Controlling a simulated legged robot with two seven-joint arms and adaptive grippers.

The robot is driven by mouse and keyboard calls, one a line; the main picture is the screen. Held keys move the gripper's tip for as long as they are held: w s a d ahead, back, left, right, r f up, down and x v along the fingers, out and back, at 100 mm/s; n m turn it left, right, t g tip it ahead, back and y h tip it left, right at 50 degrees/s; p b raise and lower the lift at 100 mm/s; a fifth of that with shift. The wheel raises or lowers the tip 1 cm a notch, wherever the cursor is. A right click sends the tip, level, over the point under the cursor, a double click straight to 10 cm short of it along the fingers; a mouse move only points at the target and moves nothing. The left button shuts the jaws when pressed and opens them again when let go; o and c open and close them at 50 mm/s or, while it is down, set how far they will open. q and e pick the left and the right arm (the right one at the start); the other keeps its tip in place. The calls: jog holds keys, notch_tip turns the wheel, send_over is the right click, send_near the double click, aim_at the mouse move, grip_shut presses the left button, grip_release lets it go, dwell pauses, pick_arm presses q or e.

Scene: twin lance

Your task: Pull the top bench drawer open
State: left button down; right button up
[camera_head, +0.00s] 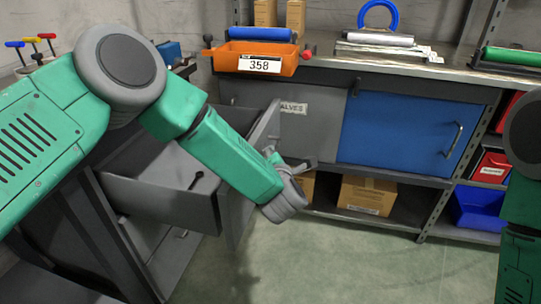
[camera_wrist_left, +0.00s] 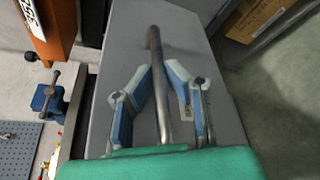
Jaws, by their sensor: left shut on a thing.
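The grey top drawer (camera_head: 160,198) stands pulled out from the bench on the left of the head view, its inside showing. In the left wrist view, its front panel (camera_wrist_left: 205,50) carries a long metal bar handle (camera_wrist_left: 153,42). My left gripper (camera_wrist_left: 160,72) has its blue and grey fingers shut on this handle, one on each side of the bar. In the head view, my left gripper (camera_head: 287,166) is at the drawer's front, and the handle is mostly hidden there. My right arm shows at the right edge, but its gripper is out of view.
A small dark item (camera_head: 197,178) lies in the drawer. An orange bin (camera_head: 258,60) marked 358 sits on the worktop. A blue cabinet door (camera_head: 395,135) and a cardboard box (camera_head: 367,196) on a low shelf are to the right. The green floor (camera_head: 340,265) in front is clear.

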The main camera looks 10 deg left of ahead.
pick_arm(q)
jog(key=shift+s+f, duration=0.15)
jog(key=shift+f, duration=0.15)
jog(key=c, duration=1.6)
grip_release()
jog(key=shift+r, duration=0.1)
jog(key=shift+r, duration=0.1)
jog(key=v, duration=1.1)
jog(key=shift+s, duration=0.35)
jog(key=shift+d, duration=0.1)
